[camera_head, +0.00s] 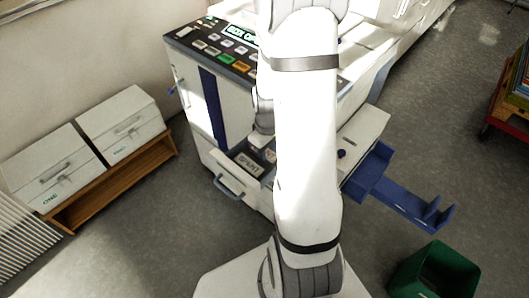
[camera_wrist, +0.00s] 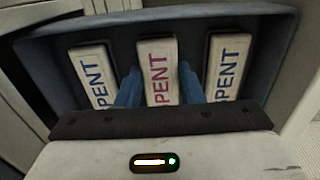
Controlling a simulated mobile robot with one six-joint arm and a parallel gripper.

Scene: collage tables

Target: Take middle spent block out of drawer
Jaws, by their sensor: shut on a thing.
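The open drawer (camera_wrist: 285,52) is grey-blue inside and holds three pale blocks in a row. The middle spent block (camera_wrist: 158,62) has pink-red lettering. The left block (camera_wrist: 95,75) and the right block (camera_wrist: 227,68) carry dark blue lettering. My gripper (camera_wrist: 160,92) has one blue finger on each side of the middle block and is shut on it. The block appears still within the drawer; I cannot tell whether it is lifted off the floor. In the head view the drawer (camera_head: 228,180) is pulled out of the white machine, and my arm hides part of it.
The machine's button panel (camera_head: 222,45) is above the drawer. A blue bracket-like tray (camera_head: 400,190) sticks out at the machine's right. A green bin (camera_head: 437,272) stands at the lower right. White cabinets (camera_head: 48,168) on a wooden bench are at the left. Grey floor is clear between.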

